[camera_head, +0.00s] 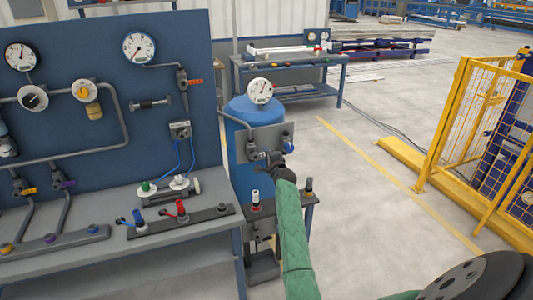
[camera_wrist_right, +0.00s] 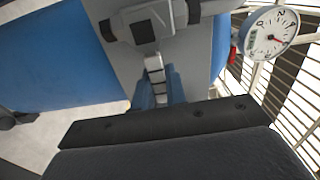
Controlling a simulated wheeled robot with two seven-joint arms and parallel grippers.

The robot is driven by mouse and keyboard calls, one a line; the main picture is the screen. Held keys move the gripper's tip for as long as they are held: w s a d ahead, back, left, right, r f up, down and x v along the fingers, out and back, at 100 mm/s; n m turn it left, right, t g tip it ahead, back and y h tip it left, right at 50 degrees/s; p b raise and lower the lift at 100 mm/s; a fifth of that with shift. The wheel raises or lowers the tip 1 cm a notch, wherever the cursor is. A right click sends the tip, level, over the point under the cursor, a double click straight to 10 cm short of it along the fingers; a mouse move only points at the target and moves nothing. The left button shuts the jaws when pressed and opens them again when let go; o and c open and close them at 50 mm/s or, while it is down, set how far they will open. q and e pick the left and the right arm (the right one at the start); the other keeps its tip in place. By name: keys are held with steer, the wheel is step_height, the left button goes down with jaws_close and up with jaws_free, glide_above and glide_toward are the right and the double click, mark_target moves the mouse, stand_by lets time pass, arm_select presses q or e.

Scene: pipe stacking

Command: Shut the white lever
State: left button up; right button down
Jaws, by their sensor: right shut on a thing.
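My right gripper (camera_head: 277,163) reaches up to the grey valve plate (camera_head: 262,138) in front of the blue tank (camera_head: 240,112). In the right wrist view its two blue fingers (camera_wrist_right: 160,92) are shut on the pale, narrow white lever (camera_wrist_right: 154,70). The lever runs down from a grey valve body (camera_wrist_right: 143,25) on the plate. In the head view the gripper hides the lever, and I cannot tell its exact angle there. My left gripper is in neither view.
A round gauge (camera_head: 260,91) tops the tank. A small stand (camera_head: 262,212) with upright fittings is below the gripper. A bench (camera_head: 120,235) and blue gauge panel (camera_head: 60,70) stand left. A yellow fence (camera_head: 455,130) is right, with open floor between.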

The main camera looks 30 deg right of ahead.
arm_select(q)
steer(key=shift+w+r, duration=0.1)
arm_select(e)
steer(key=shift+f+m, duration=0.1)
steer(key=shift+m, duration=0.2)
steer(key=c, duration=1.4)
jaws_free()
steer(key=shift+d+f, duration=0.1)
steer(key=shift+c, duration=0.2)
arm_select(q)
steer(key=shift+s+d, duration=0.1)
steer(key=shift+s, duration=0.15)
